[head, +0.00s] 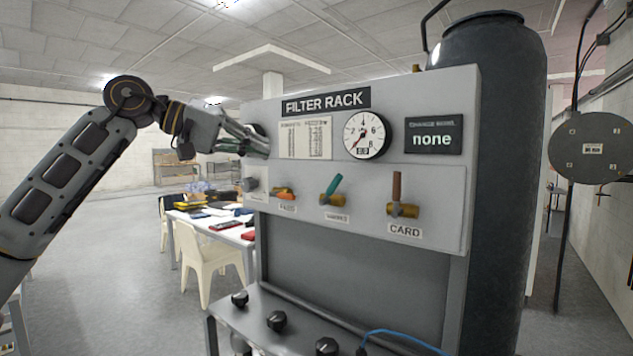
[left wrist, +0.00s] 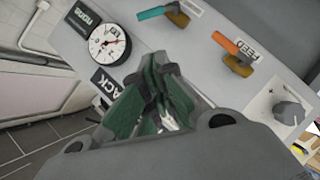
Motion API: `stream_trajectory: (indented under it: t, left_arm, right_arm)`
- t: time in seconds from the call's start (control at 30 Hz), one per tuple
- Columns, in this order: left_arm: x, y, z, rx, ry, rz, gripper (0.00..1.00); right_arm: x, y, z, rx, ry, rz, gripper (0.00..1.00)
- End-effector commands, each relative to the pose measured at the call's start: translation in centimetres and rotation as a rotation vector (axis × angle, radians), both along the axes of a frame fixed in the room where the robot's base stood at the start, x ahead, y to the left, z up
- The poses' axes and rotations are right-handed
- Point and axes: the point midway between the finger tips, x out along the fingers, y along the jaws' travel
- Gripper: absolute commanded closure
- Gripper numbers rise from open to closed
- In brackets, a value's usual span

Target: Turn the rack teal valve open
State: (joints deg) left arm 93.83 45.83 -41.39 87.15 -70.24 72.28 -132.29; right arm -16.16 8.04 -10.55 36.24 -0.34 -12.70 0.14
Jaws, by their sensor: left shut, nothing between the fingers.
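The teal valve (head: 331,188) is the middle of three levers on the filter rack's grey panel (head: 440,180). Its teal handle tilts up and to the right from a brass body in the head view. It also shows at the top of the left wrist view (left wrist: 156,12). My left gripper (head: 262,150) is shut and empty at the upper left of the panel, above and left of the teal valve and apart from it. Its closed fingers show in the left wrist view (left wrist: 165,70). My right gripper is in neither view.
An orange lever (head: 283,193) labelled FEED lies nearly flat left of the teal valve. A brown lever (head: 397,188) labelled CARD stands upright to the right. Above are a round gauge (head: 366,135) and a display (head: 434,135) reading "none". Black knobs (head: 277,321) sit on the ledge below.

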Motion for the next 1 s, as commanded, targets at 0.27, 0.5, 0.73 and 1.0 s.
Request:
stream_trajectory:
  t: [0.27,0.5,0.73,1.0]
  left_arm:
    - [-0.1,0.1,0.0,0.006,-0.014,-0.01,1.0]
    - [0.0,0.0,0.0,0.006,-0.014,-0.009,1.0]
    - [0.5,-0.9,-0.4,0.007,-0.012,-0.009,1.0]
    - [1.8,-3.4,-1.3,0.007,-0.011,-0.01,1.0]
  right_arm:
    - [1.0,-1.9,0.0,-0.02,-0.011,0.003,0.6]
    - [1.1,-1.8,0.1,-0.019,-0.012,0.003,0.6]
    - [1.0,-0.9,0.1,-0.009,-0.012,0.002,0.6]
    - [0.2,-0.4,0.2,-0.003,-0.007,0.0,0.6]
